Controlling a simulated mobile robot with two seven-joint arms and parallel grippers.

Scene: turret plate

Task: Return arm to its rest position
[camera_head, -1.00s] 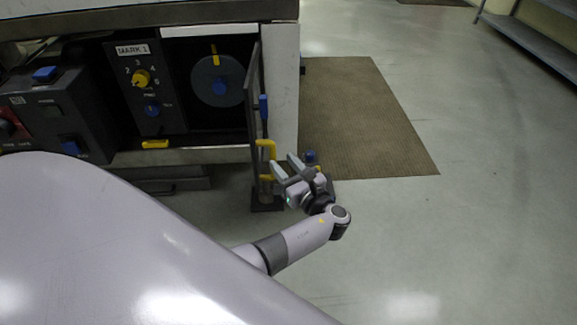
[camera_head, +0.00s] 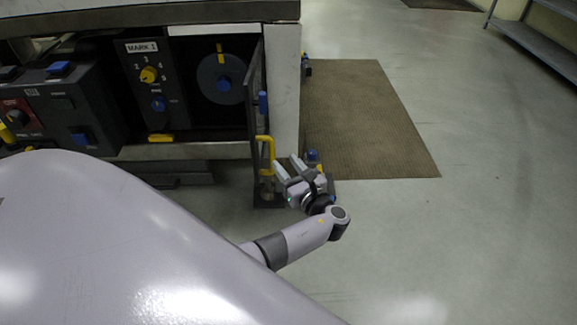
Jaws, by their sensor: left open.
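My left gripper (camera_head: 288,163) is open and empty, its two pale fingers pointing up and to the left. It is just right of the opened door (camera_head: 254,100) of the cabinet, close to the door's yellow handle (camera_head: 267,151). I cannot tell whether it touches the handle. My left arm (camera_head: 299,239) is bent, coming out from behind my pale body. My right gripper is not in view.
A MARK 1 panel (camera_head: 142,84) with a yellow dial and a round plate (camera_head: 221,78) sit inside the cabinet. A control box (camera_head: 75,112) stands at left. A brown mat (camera_head: 365,120) lies right of the cabinet.

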